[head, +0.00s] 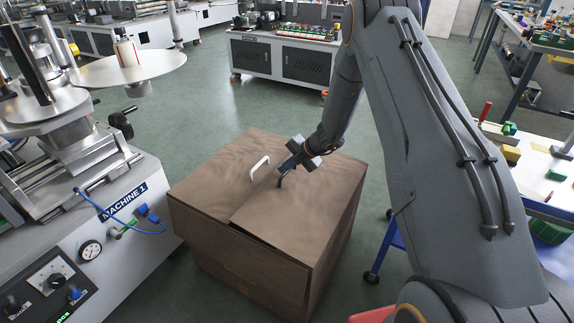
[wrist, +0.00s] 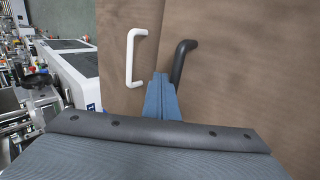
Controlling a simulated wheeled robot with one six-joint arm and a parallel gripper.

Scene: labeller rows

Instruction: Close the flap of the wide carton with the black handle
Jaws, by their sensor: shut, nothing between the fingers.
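The wide carton (head: 205,245) is a brown box on the floor in the middle of the head view. Its top has two flaps. The right flap (head: 325,190) bears the black handle (head: 280,181), and the left flap (head: 215,180) bears a white handle (head: 259,166). A thin dark gap shows under the right flap's front edge; the flap looks nearly flat. My gripper (head: 284,170) is low over the top, at the black handle. In the wrist view its blue fingers (wrist: 160,78) are shut and empty, just left of the black handle (wrist: 182,60). Contact cannot be told.
A grey machine (head: 130,235) labelled MACHINE 1 stands close on the left. A white worktable (head: 500,170) with parts is at the right. A grey cabinet (head: 285,60) stands behind. Green floor is clear between the carton and the cabinet.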

